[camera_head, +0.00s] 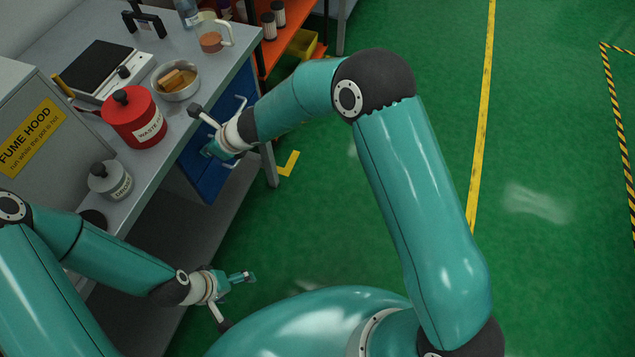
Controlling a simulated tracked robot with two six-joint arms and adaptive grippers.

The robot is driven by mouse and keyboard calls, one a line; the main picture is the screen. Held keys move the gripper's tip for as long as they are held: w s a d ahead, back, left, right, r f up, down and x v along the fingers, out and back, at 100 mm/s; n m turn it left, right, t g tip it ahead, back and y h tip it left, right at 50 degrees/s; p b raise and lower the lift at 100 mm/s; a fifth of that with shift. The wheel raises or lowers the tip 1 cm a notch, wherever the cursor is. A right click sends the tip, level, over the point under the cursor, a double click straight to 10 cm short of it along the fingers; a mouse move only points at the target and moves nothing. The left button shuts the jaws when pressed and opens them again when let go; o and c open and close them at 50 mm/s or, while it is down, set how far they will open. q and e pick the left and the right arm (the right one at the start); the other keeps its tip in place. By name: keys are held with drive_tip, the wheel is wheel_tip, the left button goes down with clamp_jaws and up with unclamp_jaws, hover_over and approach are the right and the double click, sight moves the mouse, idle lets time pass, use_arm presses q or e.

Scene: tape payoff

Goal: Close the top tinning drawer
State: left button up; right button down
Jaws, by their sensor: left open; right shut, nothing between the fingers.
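A blue drawer unit (207,178) stands under the grey workbench, with pale bar handles on its front. The upper handle (240,103) shows just beyond my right gripper. The upper blue front (241,84) looks about level with the bench edge; any small gap is too hard to tell. My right gripper (205,132) is shut and empty at the bench edge, in front of the drawer unit, and hides part of it. I cannot tell whether it touches a front. My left gripper (238,300) is open and empty, low at the front, well apart from the drawers.
On the bench (160,180) stand a red waste pot (133,125), a grey lidded pot (112,186), a metal bowl (177,84), a black-topped scale (97,68) and a jug (222,42). A fume hood (30,135) is at left. Green floor (560,150) is clear at right.

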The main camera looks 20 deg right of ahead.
drive_tip(key=shift+a+r, duration=0.2)
drive_tip(key=shift+a, duration=0.15)
